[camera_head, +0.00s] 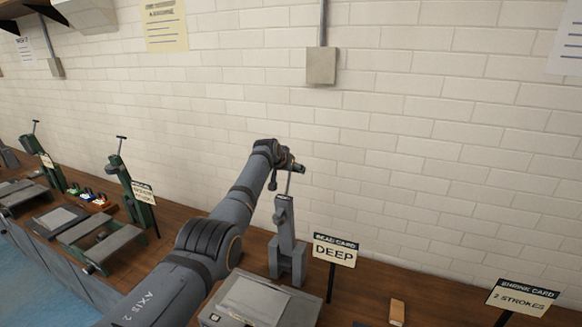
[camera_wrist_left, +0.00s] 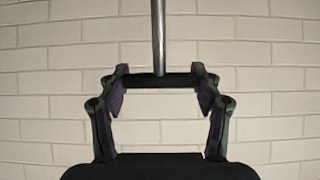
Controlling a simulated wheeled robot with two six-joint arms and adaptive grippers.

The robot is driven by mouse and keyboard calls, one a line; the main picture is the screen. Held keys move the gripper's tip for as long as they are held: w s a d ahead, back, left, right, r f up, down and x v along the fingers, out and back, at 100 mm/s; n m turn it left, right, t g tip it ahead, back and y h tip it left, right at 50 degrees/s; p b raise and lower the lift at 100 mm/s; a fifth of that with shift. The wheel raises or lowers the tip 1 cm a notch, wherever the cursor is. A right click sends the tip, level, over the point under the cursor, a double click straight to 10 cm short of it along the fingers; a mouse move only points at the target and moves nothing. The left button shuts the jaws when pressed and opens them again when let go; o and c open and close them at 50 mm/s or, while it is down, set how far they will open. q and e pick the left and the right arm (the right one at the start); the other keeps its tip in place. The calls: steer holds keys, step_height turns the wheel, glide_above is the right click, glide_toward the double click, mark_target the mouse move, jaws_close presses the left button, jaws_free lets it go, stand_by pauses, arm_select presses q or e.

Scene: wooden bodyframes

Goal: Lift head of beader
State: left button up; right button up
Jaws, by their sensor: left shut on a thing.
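The beader (camera_head: 285,240) is a grey upright machine on the wooden bench, with a thin rod rising from its head to a handle. My left gripper (camera_head: 292,168) is at the top of that rod, above the beader's head. In the left wrist view, my left gripper (camera_wrist_left: 160,81) is shut on the ends of a dark crossbar handle (camera_wrist_left: 160,79), with the metal rod (camera_wrist_left: 158,35) meeting the bar's middle. The handle is mostly hidden by the gripper in the head view. My right gripper is not in view.
A bead card reading "DEEP" (camera_head: 335,250) stands right of the beader. A shrink card reading "2 STROKES" (camera_head: 522,297) is further right. A grey panel (camera_head: 255,298) lies in front. A small wooden block (camera_head: 397,311) is on the bench. Green machines (camera_head: 130,190) stand at left.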

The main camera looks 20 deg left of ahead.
arm_select(q)
steer(key=shift+f, duration=0.15)
steer(key=o, duration=1.4)
steer(key=shift+c, duration=0.2)
steer(key=o, duration=0.4)
steer(key=shift+w+d+f, duration=0.1)
steer(key=shift+w+f, duration=0.05)
steer(key=shift+w, duration=0.2)
steer(key=shift+c, duration=0.2)
steer(key=shift+s+r, duration=0.45)
steer(key=shift+s, duration=0.05)
steer(key=v, duration=1)
steer(key=shift+s+r, duration=0.2)
steer(key=shift+s, duration=0.05)
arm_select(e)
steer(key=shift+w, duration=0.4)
